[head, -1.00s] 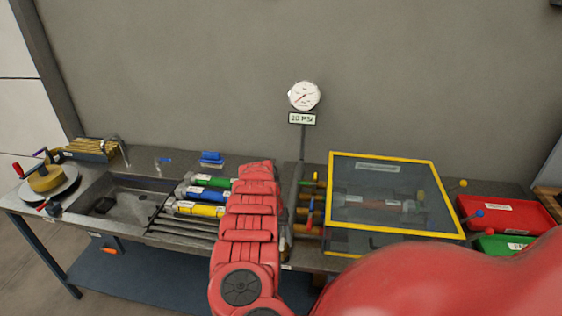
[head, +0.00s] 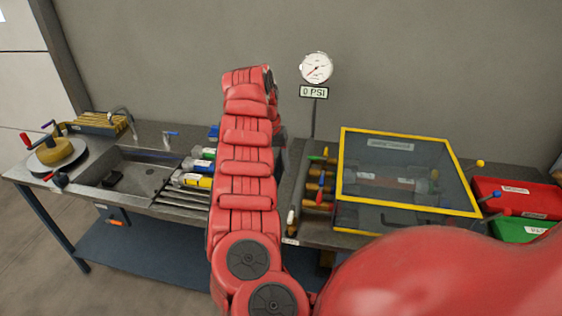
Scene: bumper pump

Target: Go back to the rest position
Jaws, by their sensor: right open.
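My red right arm stands upright in the middle of the head view, in front of the bench, and its upper part fills the lower right. My right gripper (head: 271,82) is at the far end of this arm, mostly hidden behind it; only a dark edge shows, and I see nothing held in it. My left gripper is not in view. The pressure gauge (head: 316,68) is on a post at the back, above a display (head: 314,92) reading 0 PSI.
A yellow-framed clear box (head: 400,165) stands on the bench, with coloured-tipped handles (head: 318,188) at its left. Red (head: 515,196) and green (head: 520,230) trays are on the right. Labelled cylinders (head: 192,181) lie beside the sink (head: 130,175), partly behind my arm. A turntable (head: 58,160) is far left.

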